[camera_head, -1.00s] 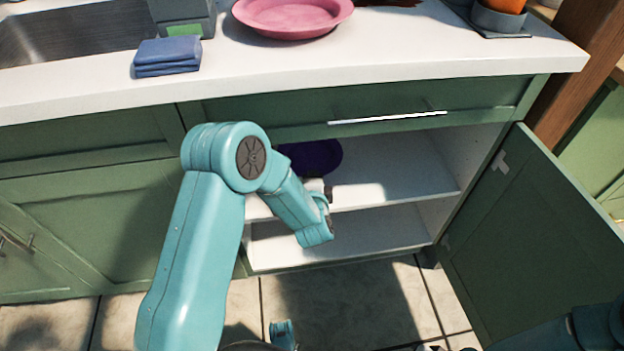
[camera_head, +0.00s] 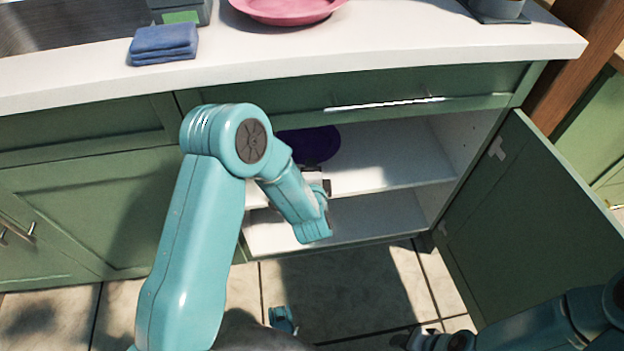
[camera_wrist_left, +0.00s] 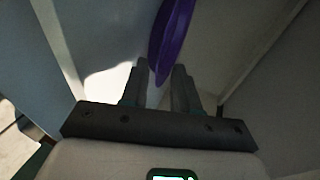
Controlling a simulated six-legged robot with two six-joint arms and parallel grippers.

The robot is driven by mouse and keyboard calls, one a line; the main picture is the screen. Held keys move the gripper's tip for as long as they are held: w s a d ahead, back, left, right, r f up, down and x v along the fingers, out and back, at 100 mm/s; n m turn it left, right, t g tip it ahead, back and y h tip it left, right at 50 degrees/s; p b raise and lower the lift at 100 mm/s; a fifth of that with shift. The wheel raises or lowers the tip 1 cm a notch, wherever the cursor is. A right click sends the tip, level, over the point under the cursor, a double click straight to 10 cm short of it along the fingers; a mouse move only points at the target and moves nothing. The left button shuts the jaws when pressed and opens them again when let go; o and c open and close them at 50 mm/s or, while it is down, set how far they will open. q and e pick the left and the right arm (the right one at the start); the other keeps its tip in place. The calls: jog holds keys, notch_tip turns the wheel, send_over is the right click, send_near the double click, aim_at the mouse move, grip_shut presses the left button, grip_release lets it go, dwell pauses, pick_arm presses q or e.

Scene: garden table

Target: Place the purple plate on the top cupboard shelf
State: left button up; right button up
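The purple plate (camera_head: 312,144) is inside the open cupboard, low over or on the upper white shelf (camera_head: 390,165); its contact with the shelf is hard to see. Part of it is behind my left arm. My left gripper (camera_head: 325,187) is at the cupboard opening, just in front of the plate. In the left wrist view the plate (camera_wrist_left: 174,40) is seen nearly edge-on. Its near rim reaches between the two fingers (camera_wrist_left: 160,80), which stand apart with a narrow gap around it. My right gripper (camera_head: 422,338) is at the bottom right, partly cut off.
The cupboard door (camera_head: 540,215) stands open to the right. A lower shelf (camera_head: 370,222) is empty where visible. A pink plate (camera_head: 287,10) and a folded blue cloth (camera_head: 163,43) are on the white counter (camera_head: 400,45) above. The tiled floor in front is mostly clear.

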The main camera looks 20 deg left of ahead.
pick_arm(q)
jog(key=p+v, duration=0.1)
jog(key=v, duration=0.8)
jog(key=shift+p, duration=0.35)
